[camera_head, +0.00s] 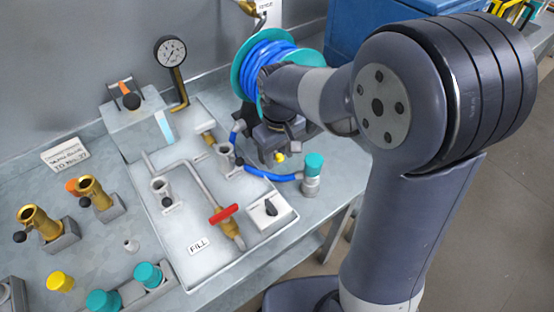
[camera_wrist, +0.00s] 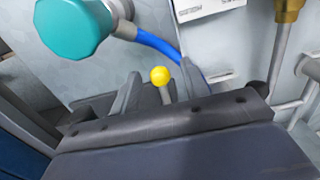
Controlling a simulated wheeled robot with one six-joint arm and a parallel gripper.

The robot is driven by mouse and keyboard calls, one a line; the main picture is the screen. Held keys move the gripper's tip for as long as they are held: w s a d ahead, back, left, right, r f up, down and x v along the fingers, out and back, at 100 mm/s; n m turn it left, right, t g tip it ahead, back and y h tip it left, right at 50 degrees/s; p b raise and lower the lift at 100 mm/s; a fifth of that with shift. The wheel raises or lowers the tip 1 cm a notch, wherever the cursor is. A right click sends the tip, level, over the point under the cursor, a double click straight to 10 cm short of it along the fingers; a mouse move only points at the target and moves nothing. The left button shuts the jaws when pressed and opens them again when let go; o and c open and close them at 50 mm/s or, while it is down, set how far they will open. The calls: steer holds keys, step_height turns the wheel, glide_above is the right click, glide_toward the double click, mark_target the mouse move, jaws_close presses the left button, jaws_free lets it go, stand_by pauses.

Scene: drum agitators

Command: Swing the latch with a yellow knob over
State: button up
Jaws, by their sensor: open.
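The yellow knob (camera_wrist: 160,76) of the latch sits on a short pale stem near the middle of the wrist view. It also shows as a small yellow spot (camera_head: 280,157) just below my gripper in the head view. My gripper (camera_wrist: 158,90) is open, with one grey finger on each side of the stem; I cannot tell whether either touches it. In the head view my gripper (camera_head: 278,143) is beside the blue hose reel, partly covered by my wrist. The rest of the latch is hidden behind the gripper.
A teal-capped fitting (camera_head: 313,170) with a blue hose (camera_head: 268,176) stands close on the right. The hose reel (camera_head: 262,58) is behind. A tray with a red-handled valve (camera_head: 223,213) and a black-knobbed switch box (camera_head: 270,209) lies in front.

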steer(key=shift+f, duration=0.45)
steer(key=shift+r, duration=0.1)
steer(key=shift+c, duration=0.4)
steer(key=c, duration=0.8)
steer(key=shift+o, duration=0.2)
